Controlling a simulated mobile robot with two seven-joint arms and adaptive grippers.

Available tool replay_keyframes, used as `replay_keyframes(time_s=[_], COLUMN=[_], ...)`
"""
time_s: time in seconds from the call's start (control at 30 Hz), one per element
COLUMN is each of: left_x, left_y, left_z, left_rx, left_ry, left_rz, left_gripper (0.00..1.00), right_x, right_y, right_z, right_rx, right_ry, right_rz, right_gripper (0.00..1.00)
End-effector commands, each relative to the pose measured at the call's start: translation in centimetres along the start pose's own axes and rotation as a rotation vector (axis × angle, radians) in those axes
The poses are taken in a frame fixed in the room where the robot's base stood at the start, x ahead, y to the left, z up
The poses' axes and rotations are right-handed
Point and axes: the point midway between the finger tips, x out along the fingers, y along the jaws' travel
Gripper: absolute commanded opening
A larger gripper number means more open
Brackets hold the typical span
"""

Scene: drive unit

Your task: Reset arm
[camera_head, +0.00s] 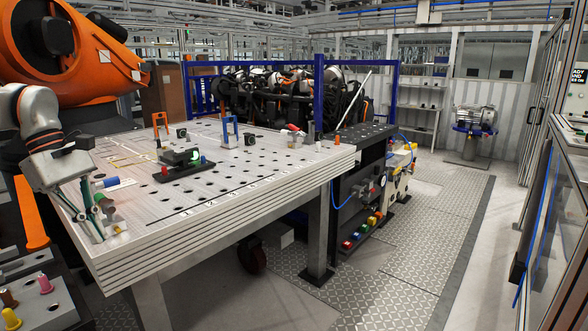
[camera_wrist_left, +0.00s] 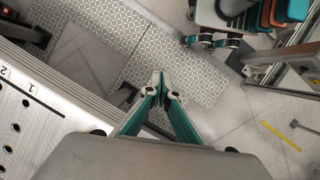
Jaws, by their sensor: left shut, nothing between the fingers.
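My left arm comes in from the left in the head view. Its left gripper (camera_head: 98,228) points down at the near left corner of the perforated metal table (camera_head: 240,190). In the left wrist view the teal fingers of the gripper (camera_wrist_left: 161,82) meet at their tips with nothing between them. The floor shows beyond the fingertips there, and the table (camera_wrist_left: 40,125) is at the left. My right gripper is not in view.
A large orange robot arm (camera_head: 75,50) is close behind my left arm. Coloured pegs (camera_head: 45,284) stand at the lower left. The floor at right is open.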

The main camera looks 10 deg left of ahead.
Motion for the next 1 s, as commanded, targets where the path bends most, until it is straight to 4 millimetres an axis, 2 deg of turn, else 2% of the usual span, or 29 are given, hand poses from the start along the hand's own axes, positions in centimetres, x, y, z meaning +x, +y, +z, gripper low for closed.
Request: replay_keyframes(time_s=[0.03,0.17,0.37,0.5,0.73,1.0], left_x=[1.6,5.2,12.5,17.8,25.7,34.5], left_y=[0.0,0.5,1.3,1.8,2.2,1.3], left_z=[-0.5,-1.2,-1.7,-1.6,-1.1,-0.5], left_rx=[-0.037,-0.148,-0.424,-0.687,-1.180,-1.831], left_ry=[-0.047,-0.164,-0.423,-0.636,-0.988,-1.377], left_rz=[0.015,0.064,0.145,0.184,0.185,0.072], left_gripper=[0.00,0.00,0.00,0.00,0.00,0.00], right_x=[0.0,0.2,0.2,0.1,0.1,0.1], right_y=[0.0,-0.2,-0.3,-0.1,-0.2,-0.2], right_z=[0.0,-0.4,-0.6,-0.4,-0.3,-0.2], right_rx=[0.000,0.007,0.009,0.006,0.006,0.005], right_ry=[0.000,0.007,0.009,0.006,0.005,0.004], right_rz=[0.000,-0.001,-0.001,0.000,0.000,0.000], right_gripper=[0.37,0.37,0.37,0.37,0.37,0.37])
